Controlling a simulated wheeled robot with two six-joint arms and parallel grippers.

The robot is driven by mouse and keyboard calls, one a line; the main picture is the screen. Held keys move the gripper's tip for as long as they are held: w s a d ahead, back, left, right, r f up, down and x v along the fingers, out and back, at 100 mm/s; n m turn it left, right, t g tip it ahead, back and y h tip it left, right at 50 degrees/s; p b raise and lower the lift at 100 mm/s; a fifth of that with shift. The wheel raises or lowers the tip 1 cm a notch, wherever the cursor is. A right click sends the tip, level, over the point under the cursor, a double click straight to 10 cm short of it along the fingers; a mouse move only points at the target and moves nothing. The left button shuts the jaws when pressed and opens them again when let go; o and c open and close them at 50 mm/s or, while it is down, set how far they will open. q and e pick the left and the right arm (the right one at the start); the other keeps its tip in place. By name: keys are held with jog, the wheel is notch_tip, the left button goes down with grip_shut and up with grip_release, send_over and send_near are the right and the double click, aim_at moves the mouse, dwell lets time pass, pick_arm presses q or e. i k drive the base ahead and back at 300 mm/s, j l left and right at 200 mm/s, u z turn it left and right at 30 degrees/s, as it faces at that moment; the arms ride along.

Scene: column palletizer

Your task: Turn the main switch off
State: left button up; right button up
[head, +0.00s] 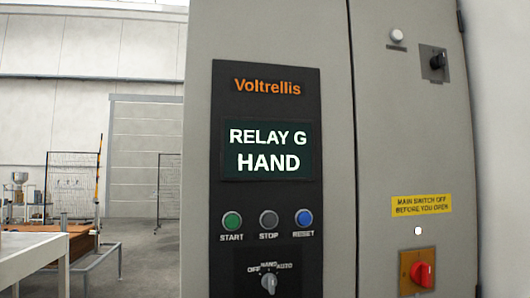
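The main switch (424,274) is a red rotary knob on a yellow-orange plate, low on the right-hand cabinet door in the head view. The knob looks turned at a tilt; I cannot tell its marked position. A yellow label (421,204) above it reads "MAIN SWITCH OFF BEFORE YOU OPEN". A small white round spot (418,231) sits between label and switch. Neither of my grippers is in view.
A black control panel (228,205) on the left door has a screen (267,176) reading "RELAY G HAND", three buttons and a selector (269,283). A black knob (437,62) is upper right. A table (35,246) stands at left.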

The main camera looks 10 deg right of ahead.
aim_at(420, 273)
jog(key=z, duration=1.35)
